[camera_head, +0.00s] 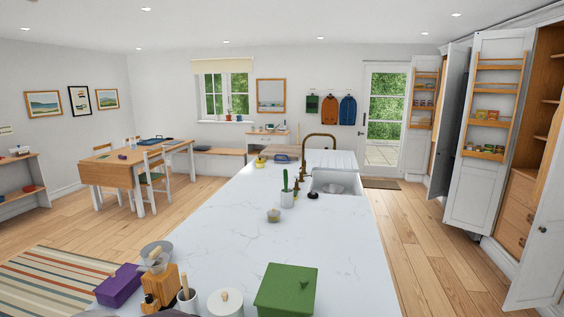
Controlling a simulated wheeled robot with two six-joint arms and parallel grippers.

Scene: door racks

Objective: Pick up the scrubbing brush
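I cannot clearly make out the scrubbing brush at this distance. A white cup (287,200) on the marble counter, left of the sink, holds an upright green item (286,180) that could be a brush. A small round pale object (273,215) sits on the counter in front of the cup; it could also be a brush, but it is too small to tell. Neither of my grippers is in view.
The long white counter (325,245) runs away from me, its middle mostly clear. A green box (286,291), a white lidded pot (225,303), a wooden block (160,285) and a purple box (119,286) crowd its near end. The sink (336,183) and a brass tap (320,136) stand farther back.

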